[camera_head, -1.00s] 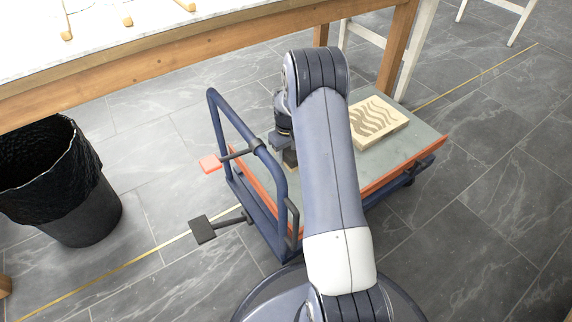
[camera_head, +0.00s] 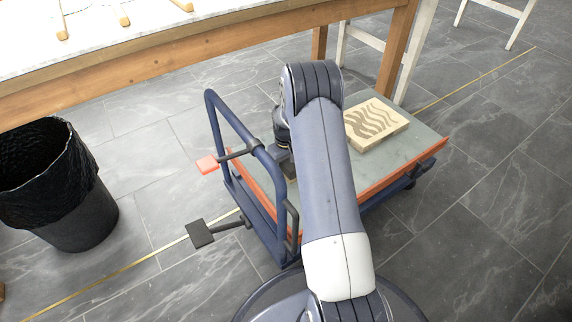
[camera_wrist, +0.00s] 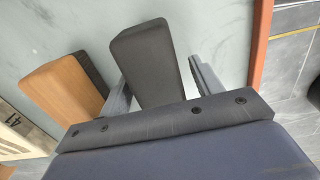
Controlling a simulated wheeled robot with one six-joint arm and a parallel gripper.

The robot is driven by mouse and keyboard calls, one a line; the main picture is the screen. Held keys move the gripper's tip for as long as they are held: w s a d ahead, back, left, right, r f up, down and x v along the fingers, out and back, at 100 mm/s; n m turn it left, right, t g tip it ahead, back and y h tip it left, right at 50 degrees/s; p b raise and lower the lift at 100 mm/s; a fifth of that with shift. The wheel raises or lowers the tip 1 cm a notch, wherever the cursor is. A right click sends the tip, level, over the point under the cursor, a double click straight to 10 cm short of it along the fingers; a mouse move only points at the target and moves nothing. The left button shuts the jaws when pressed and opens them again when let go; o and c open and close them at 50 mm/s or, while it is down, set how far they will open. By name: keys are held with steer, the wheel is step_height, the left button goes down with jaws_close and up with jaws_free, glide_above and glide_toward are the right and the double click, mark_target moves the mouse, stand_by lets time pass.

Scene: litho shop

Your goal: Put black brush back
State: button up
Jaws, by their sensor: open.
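In the wrist view a black block-like thing, which looks like the black brush (camera_wrist: 152,62), lies on the grey-green cart top. My gripper (camera_wrist: 160,75) is open, with one finger on each side of it. Whether the fingers touch it I cannot tell. A wooden block with a dark side (camera_wrist: 65,88), perhaps another brush, lies just left of the left finger. In the head view my arm hides most of the gripper and the brush.
The cart (camera_head: 412,138) has an orange edge and a blue handle frame (camera_head: 222,125). A carved wood block (camera_head: 375,124) lies on it. A black bin (camera_head: 75,190) stands at left. A long table (camera_head: 170,50) runs behind, with wooden-handled tools on it.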

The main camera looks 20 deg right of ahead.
step_height(320, 180, up, 12)
steer(key=p, duration=0.4)
steer(key=shift+r+p, duration=0.2)
steer(key=shift+p, duration=0.2)
